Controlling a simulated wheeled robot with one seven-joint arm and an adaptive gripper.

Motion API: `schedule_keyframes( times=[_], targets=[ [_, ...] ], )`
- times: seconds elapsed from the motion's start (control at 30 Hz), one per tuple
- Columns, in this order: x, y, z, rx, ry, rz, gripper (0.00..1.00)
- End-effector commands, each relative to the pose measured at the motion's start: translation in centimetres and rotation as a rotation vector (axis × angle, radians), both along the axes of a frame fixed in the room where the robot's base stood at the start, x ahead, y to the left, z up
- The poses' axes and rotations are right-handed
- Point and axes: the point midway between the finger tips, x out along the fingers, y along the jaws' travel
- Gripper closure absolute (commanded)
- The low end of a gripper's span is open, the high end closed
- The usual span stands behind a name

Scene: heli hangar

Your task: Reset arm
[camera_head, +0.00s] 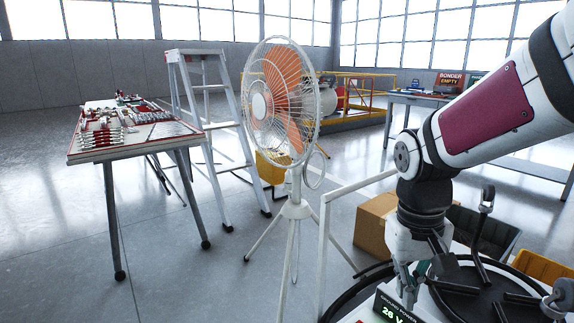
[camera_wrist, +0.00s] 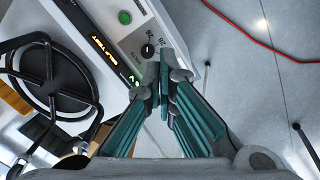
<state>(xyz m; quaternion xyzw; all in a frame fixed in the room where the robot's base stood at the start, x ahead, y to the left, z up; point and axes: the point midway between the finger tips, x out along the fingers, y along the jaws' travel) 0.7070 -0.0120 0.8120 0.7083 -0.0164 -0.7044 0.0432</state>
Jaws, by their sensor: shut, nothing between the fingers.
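My gripper (camera_head: 408,285) points down at the lower right of the head view, below my white arm with its dark red panel. In the wrist view my gripper (camera_wrist: 164,80) is shut, with its teal-and-grey fingers together and nothing between them. Its tips show over the edge of a light grey power unit (camera_wrist: 170,22) with a green button (camera_wrist: 124,17), a black knob (camera_wrist: 147,50) and a lit display. The unit's dark display (camera_head: 397,310) shows green digits in the head view. I cannot tell whether the fingers touch the unit.
A white fan (camera_head: 283,100) on a tripod stands left of my arm. A cardboard box (camera_head: 374,225) and a yellow bin (camera_head: 541,268) are near my arm. A red cable (camera_wrist: 262,38) lies on the floor.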

Motion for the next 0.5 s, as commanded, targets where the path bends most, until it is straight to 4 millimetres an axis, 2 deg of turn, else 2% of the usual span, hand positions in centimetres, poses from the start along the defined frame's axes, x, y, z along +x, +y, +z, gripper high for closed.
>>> schedule_keyframes(
  times=[0.03, 0.2, 0.4, 0.5],
  targets=[
    [-1.8, 0.0, 1.2, 0.0, -0.009, -0.005, 1.0],
    [-8.0, 0.2, 3.8, 0.012, -0.014, -0.025, 1.0],
    [-14.9, 0.6, 5.1, 0.038, -0.018, -0.039, 1.0],
    [-17.5, 0.8, 5.1, 0.051, -0.019, -0.043, 1.0]
  ],
)
